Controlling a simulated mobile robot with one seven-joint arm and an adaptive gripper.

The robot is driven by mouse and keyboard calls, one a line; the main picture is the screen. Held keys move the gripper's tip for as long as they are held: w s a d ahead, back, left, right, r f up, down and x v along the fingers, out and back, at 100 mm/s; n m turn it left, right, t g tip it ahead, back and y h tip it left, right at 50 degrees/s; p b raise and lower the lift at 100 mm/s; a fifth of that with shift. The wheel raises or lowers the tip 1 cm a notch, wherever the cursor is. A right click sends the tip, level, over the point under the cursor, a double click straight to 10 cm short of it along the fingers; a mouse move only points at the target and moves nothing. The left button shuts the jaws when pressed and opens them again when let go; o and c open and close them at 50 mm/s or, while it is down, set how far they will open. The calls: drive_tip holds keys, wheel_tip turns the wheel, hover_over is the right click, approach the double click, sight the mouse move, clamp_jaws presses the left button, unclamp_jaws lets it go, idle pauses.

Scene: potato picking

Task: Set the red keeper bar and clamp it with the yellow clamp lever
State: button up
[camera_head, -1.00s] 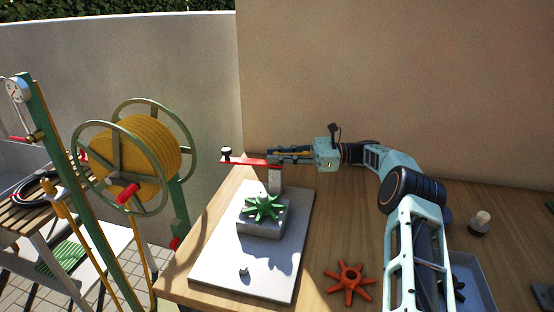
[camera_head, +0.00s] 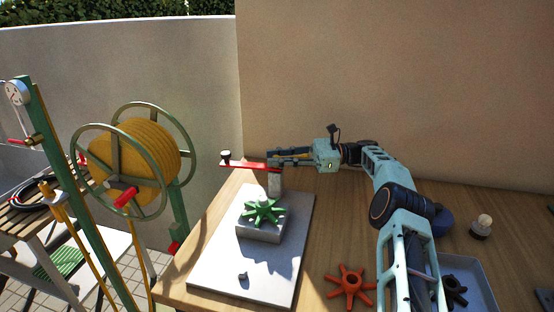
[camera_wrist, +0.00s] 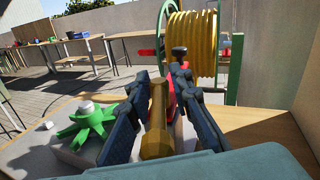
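The red keeper bar (camera_head: 240,163) lies level above a pale post (camera_head: 274,185); a black knob (camera_head: 226,155) stands on its left end. My gripper (camera_head: 276,155) is over the bar's right part, by the post. In the wrist view my gripper (camera_wrist: 160,78) has its two dark fingers apart, one on each side of a brass-yellow lever (camera_wrist: 157,138). A gap shows beside the lever, and I see no firm grip on it. The red bar (camera_wrist: 170,102) shows partly behind the lever and right finger. The bar's seating on the post is hidden.
A green star wheel (camera_head: 264,211) sits on a grey block on the white plate (camera_head: 225,270). An orange star wheel (camera_head: 350,285) and a blue tray (camera_head: 480,275) lie to the right. A yellow hose reel (camera_head: 135,155) stands left of the table.

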drive_tip(key=shift+o, duration=0.5)
wheel_tip(320, 180, up, 10)
idle(0.3)
drive_tip(key=shift+c, duration=0.3)
